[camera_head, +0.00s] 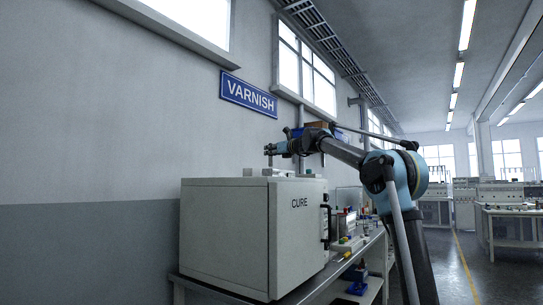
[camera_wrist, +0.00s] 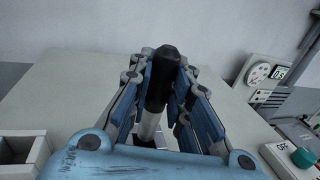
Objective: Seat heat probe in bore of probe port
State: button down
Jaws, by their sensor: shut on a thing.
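The heat probe, a dark rod with a rounded black end (camera_wrist: 168,58) and a pale shaft (camera_wrist: 149,125), stands between the blue fingers of my gripper (camera_wrist: 164,90) in the wrist view. My gripper is shut on it. In the head view my gripper (camera_head: 277,149) is over the top of the grey CURE cabinet (camera_head: 228,235), and the probe is too small to make out there. A grey block with a dark square opening (camera_wrist: 20,150) sits at lower left in the wrist view. I cannot tell whether this is the probe port, and no bore shows clearly.
A panel with a round dial and a display (camera_wrist: 257,74) stands at the right in the wrist view. A pale block with a green knob (camera_wrist: 303,157) is at lower right. The cabinet top between is mostly bare. A workbench with small items (camera_head: 348,243) extends beyond the cabinet.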

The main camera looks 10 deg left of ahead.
aim_at(272, 161)
jog(key=shift+f, duration=2.7)
jog(key=c, duration=1.4)
grip_release()
jog(key=v, duration=1.2)
jog(key=shift+w, duration=0.1)
